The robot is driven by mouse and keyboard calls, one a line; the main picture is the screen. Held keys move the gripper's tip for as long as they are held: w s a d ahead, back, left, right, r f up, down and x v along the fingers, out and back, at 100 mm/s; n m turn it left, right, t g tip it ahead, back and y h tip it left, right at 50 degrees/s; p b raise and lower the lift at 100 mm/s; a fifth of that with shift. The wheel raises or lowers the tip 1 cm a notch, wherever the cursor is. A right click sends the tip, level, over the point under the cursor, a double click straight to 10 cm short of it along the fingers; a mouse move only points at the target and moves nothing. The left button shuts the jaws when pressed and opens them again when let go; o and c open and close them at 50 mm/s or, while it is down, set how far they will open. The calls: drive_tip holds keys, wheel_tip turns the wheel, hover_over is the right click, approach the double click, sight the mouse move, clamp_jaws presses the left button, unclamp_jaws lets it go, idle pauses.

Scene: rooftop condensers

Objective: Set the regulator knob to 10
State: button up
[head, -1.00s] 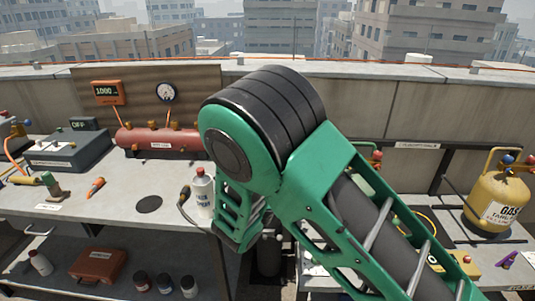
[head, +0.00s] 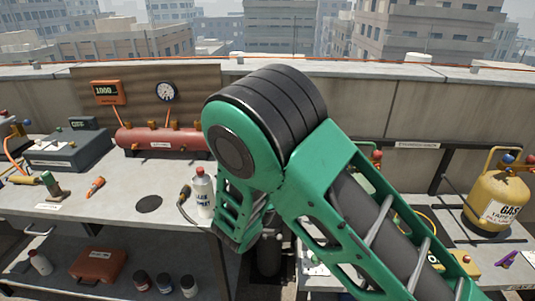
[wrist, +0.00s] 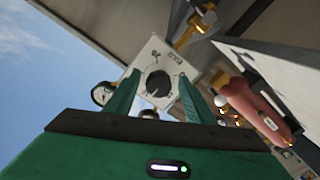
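In the wrist view, a black round knob (wrist: 158,84) sits on a white square panel with small dark lettering. It shows between the two green fingers of my gripper (wrist: 160,92). The fingers are apart, one on each side of the knob; I cannot tell whether they touch it. The knob's pointer and scale are too small to read. In the head view, my large green arm covers the middle, and my gripper and the knob are hidden.
A round gauge (head: 166,91) and an orange display (head: 108,92) are on the back board. A red tank (head: 160,139) lies on the left bench near a white bottle (head: 202,192). A yellow gas cylinder (head: 497,203) stands at right.

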drive_tip(key=shift+s+r, duration=0.1)
drive_tip(key=s, duration=1)
drive_tip(key=shift+s+a, duration=0.2)
drive_tip(key=shift+s, duration=0.05)
